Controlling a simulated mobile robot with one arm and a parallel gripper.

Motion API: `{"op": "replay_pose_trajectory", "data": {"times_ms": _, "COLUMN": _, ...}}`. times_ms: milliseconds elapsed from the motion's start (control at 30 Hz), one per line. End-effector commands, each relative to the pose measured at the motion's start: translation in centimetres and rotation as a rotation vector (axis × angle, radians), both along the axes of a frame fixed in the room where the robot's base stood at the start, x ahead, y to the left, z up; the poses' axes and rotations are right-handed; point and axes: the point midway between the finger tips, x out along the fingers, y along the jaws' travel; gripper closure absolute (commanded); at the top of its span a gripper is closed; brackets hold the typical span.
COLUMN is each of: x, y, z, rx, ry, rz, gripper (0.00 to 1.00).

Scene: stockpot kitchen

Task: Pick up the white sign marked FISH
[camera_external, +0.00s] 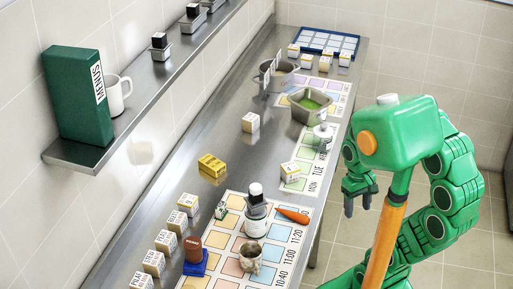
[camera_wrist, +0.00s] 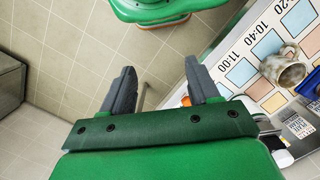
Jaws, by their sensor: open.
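I cannot pick out the sign marked FISH for certain, because most lettering is too small to read. Several small white lettered blocks stand on the steel counter, including a row at the front left (camera_external: 165,241), one alone in the middle (camera_external: 250,122), one by the TUE sheet (camera_external: 290,171) and a group at the far end (camera_external: 306,61). Thin white upright cards (camera_external: 277,60) show at the grey pot. My gripper (camera_external: 358,206) is open and empty, off the counter's right edge. In the wrist view my gripper (camera_wrist: 160,66) has its fingers apart over the floor.
A wall shelf (camera_external: 75,154) carries a green MENUS box (camera_external: 78,95). Open floor lies right of the counter.

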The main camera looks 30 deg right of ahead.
Motion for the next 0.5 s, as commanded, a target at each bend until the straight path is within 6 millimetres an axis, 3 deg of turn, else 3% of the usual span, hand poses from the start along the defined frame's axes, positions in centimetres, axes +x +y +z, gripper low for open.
{"op": "replay_pose_trajectory", "data": {"times_ms": 400, "x": 0.1, "y": 0.0, "z": 5.2, "rx": 0.001, "ry": -0.004, "rz": -0.001, "gripper": 0.40}}
{"op": "replay_pose_trajectory", "data": {"times_ms": 500, "x": 1.0, "y": 0.8, "z": 5.1, "rx": 0.021, "ry": 0.009, "rz": -0.025, "gripper": 0.40}}
